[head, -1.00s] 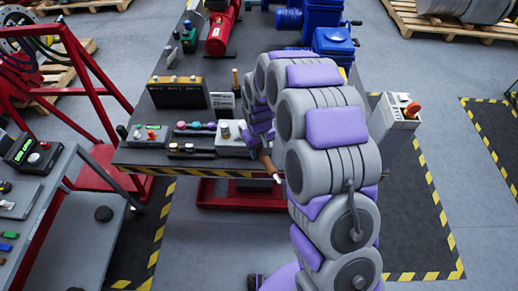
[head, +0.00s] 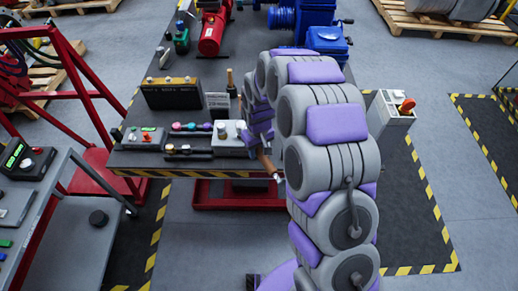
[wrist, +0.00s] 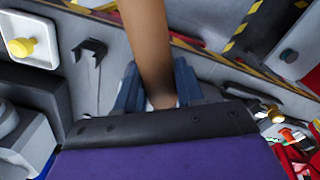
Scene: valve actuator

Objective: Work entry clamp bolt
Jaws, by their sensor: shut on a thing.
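My gripper (head: 263,143) is at the front right of the dark workbench (head: 140,158), partly hidden behind my arm. It is shut on a brown-handled tool (head: 267,162), whose handle slants down past the bench's front edge. In the wrist view the brown handle (wrist: 149,40) rises from between the blue-grey fingers (wrist: 158,88). The tool's far end is hidden. A pale grey block with a round knob (head: 228,138) sits on the bench just left of my gripper. I cannot make out the entry clamp bolt in either view.
A control box (head: 143,138), a dark case (head: 172,94) and small coloured tools (head: 195,127) lie on the bench. Red and blue machines (head: 213,35) stand farther back. A grey pedestal with an orange handle (head: 392,112) stands right. A cart (head: 45,220) is at the left. Floor in front is clear.

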